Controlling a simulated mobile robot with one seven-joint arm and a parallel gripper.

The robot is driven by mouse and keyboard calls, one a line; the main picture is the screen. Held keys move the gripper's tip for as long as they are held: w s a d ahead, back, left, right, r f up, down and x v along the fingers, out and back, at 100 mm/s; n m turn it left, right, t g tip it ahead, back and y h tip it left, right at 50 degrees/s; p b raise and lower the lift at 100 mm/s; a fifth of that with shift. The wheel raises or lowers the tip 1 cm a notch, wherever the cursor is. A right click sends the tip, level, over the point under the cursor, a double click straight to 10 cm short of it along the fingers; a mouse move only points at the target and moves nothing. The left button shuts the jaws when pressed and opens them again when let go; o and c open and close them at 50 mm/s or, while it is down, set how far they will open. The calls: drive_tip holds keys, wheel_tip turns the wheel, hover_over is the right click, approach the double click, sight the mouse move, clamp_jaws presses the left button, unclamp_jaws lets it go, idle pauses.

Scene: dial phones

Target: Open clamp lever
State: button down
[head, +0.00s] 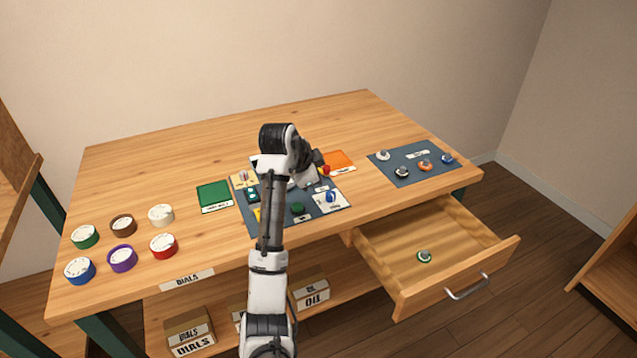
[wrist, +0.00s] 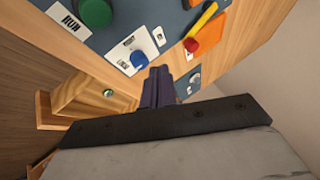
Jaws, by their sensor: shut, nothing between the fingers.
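A yellow bar (wrist: 205,20) with a red knob (wrist: 192,45) lies beside an orange plate in the wrist view; it may be the clamp lever, but I cannot tell for sure. The red knob also shows in the head view (head: 326,170). A blue knob (wrist: 138,58) sits on a white labelled plate (head: 333,204) of the blue-grey panel. My gripper (wrist: 160,72) is shut and empty, its dark fingers together near the blue knob in the picture. I cannot tell the gap. My arm hides part of the panel in the head view.
A green knob (wrist: 95,12) is beside the RUN label. Several dials (head: 122,259) stand on the table's left. A second panel (head: 405,176) with small knobs lies at right. A drawer (head: 455,229) is open at the front with a small green-based dial (head: 424,256) inside.

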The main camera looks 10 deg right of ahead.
drive_tip(key=shift+b+v, duration=0.3)
drive_tip(key=shift+v, duration=2)
drive_tip(key=shift+d, duration=0.1)
